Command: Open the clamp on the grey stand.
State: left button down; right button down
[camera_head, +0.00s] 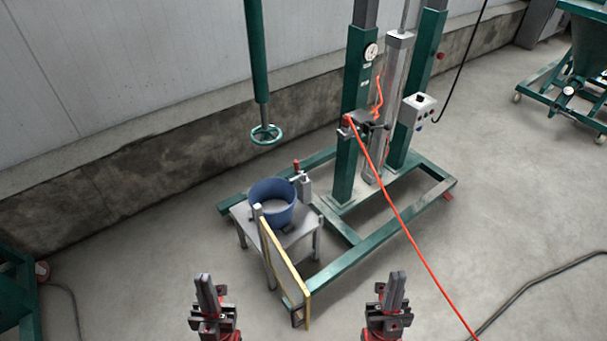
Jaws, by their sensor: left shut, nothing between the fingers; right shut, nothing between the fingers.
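The grey stand (241,214) is a small low table left of the green machine's base. A blue bucket (272,196) sits on it. The clamp (304,184) is a small grey block with a red-tipped handle at the back right of the stand, beside the bucket. The red handle points up. Whether its arm touches the bucket's rim is too small to tell. My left gripper (206,284) is shut and empty at the bottom of the view, in front of the stand. My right gripper (394,283) is shut and empty at the bottom, right of the stand.
A yellow-edged panel (284,268) stands at the stand's front right side. A green post with a round handwheel (266,134) hangs above the bucket. The green frame (352,270) lies on the floor. An orange hose (412,234) runs to the lower right.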

aim_at(296, 163)
jog(key=i+j+z, duration=0.3)
jog(key=i+j, duration=0.3)
jog(key=i+l, duration=0.3)
jog(key=i, duration=0.1)
